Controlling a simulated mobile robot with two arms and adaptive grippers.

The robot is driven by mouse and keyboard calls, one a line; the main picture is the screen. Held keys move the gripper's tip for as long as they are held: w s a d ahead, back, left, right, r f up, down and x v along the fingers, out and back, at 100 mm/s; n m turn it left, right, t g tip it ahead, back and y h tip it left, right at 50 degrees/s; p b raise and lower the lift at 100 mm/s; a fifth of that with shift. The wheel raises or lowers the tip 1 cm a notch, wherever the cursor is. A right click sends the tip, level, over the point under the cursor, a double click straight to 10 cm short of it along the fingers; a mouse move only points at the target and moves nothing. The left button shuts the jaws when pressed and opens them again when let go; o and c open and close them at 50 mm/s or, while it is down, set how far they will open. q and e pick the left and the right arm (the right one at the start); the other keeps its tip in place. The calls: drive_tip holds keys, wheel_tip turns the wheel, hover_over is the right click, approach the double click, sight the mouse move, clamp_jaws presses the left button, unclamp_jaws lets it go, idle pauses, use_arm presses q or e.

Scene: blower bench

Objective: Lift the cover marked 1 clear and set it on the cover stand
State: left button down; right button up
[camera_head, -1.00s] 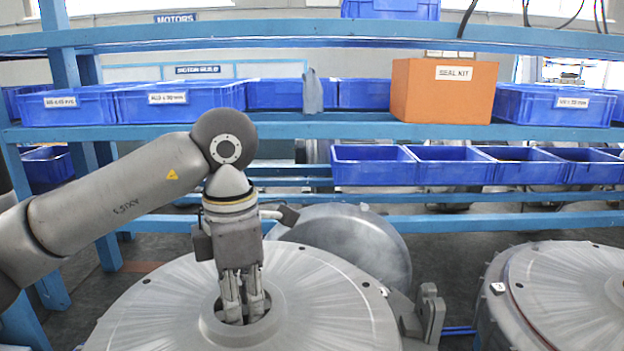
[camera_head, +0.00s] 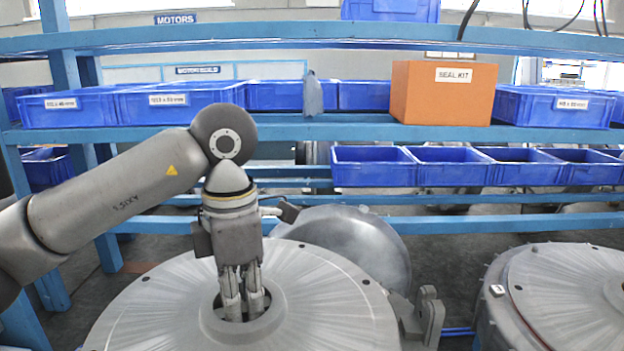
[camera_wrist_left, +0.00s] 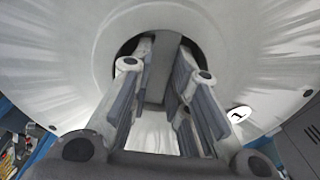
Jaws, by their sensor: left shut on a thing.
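A large round grey metal cover (camera_head: 330,310) lies at the front in the head view, with a raised hub and a central opening. It fills much of the left wrist view (camera_wrist_left: 75,60), where a white label (camera_wrist_left: 240,114) with a dark mark, too small to read surely, is on it. My left gripper (camera_head: 244,312) points straight down with its fingertips inside the hub opening. In the left wrist view, my left gripper (camera_wrist_left: 163,70) is shut on a grey bar (camera_wrist_left: 158,75) across that opening. My right gripper is out of view. I cannot make out which thing is the cover stand.
A second round unit (camera_head: 570,290) is at the right. A domed metal disc (camera_head: 350,245) and a grey bracket (camera_head: 428,315) stand close behind and beside the cover. A blue rack (camera_head: 300,130) behind holds blue bins (camera_head: 370,168) and an orange seal kit box (camera_head: 443,100).

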sight(243, 308)
use_arm(q)
drive_tip(key=shift+r+p, duration=0.35)
drive_tip(key=shift+r, duration=0.35)
idle(0.8)
drive_tip(key=shift+r, duration=0.4)
drive_tip(key=shift+r+p, duration=1.7)
drive_tip(key=shift+r, duration=0.4)
idle(0.5)
